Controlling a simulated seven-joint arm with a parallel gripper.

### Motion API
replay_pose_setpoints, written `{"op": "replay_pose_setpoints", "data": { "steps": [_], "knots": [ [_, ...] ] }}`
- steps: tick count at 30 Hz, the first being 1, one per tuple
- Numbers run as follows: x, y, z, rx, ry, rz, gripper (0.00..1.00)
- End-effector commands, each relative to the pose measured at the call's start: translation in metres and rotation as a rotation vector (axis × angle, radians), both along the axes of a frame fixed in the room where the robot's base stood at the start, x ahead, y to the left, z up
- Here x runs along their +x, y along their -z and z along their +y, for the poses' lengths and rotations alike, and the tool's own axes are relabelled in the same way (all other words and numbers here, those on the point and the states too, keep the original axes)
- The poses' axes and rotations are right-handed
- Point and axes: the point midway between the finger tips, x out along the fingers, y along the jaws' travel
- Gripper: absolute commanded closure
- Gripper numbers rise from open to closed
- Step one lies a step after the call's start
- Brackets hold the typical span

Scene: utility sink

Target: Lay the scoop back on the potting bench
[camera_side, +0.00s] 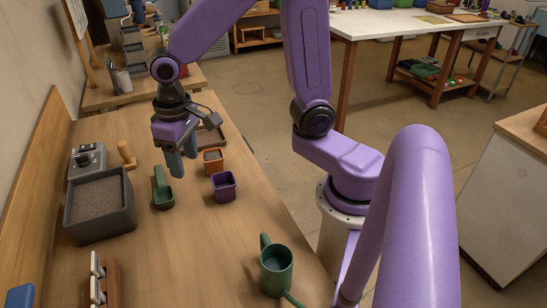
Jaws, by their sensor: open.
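The green scoop (163,196) lies on the wooden potting bench (190,240), its bowl toward the camera and its handle pointing away. My purple gripper (181,166) points down over the bench, close to the right of the scoop's handle in this view. Its grey fingers are open, and no object shows held between them. The fingers partly overlap each other from this side, so the gap between them and their exact height above the bench are hard to tell.
A grey bin of soil (128,213) stands left of the scoop. An orange pot (213,167), a purple pot (223,190) and a dark tray (218,131) stand to the right. A green watering can (276,278) is at the front. The bench middle is clear.

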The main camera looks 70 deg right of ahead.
Motion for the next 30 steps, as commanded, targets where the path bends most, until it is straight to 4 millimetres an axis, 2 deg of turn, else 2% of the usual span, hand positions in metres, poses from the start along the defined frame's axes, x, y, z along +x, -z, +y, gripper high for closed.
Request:
{"op": "replay_pose_setpoints", "data": {
  "steps": [1,12,18,24,30],
  "knots": [
    [-0.016,-0.003,-0.001,0.001,-0.076,0.0,0.45],
    [-0.12,-0.012,-0.022,0.002,-0.631,0.011,0.45],
    [-0.164,-0.012,-0.038,0.002,-0.873,0.014,0.45],
    [-0.182,-0.012,-0.046,0.001,-0.98,0.017,0.45],
    [-0.183,-0.011,-0.046,0.001,-0.99,0.018,0.45]
  ]
}}
